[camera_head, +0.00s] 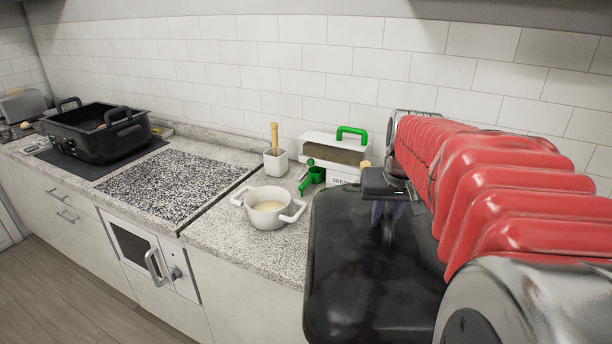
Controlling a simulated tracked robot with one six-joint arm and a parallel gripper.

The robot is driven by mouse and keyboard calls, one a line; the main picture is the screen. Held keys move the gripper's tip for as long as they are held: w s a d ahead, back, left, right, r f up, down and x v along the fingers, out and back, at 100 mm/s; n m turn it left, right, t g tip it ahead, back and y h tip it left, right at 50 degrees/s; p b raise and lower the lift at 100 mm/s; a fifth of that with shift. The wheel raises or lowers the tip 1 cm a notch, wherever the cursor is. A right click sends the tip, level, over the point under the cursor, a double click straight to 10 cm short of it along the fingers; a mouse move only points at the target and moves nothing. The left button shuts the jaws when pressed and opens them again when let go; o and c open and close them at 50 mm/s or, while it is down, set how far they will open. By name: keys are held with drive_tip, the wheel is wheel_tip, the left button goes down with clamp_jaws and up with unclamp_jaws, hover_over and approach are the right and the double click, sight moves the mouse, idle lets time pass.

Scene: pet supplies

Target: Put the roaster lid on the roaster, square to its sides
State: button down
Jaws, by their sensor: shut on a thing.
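The roaster (92,141) is a black rectangular pan with upright loop handles at its ends. It stands at the far left of the counter on a dark mat. The black roaster lid (345,272) is in the right foreground, well apart from the roaster. My gripper (388,212) is above the lid, shut on the lid's handle. The handle is partly hidden by the gripper. The lid's right part is hidden behind my red-covered arm.
A speckled cooktop panel (170,180) lies between roaster and lid. A white two-handled pot (268,213) stands left of the lid. Behind are a white cup (276,163) with a wooden handle, a green scoop (311,181) and a white box (333,149). A tiled wall closes the back.

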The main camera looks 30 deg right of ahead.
sight(389, 223)
drive_tip(key=shift+w+f, duration=0.1)
drive_tip(key=shift+f, duration=1.55)
drive_tip(key=shift+f, duration=2.25)
drive_tip(key=c, duration=1.6)
unclamp_jaws()
drive_tip(key=shift+f, duration=0.1)
drive_tip(key=v, duration=1.2)
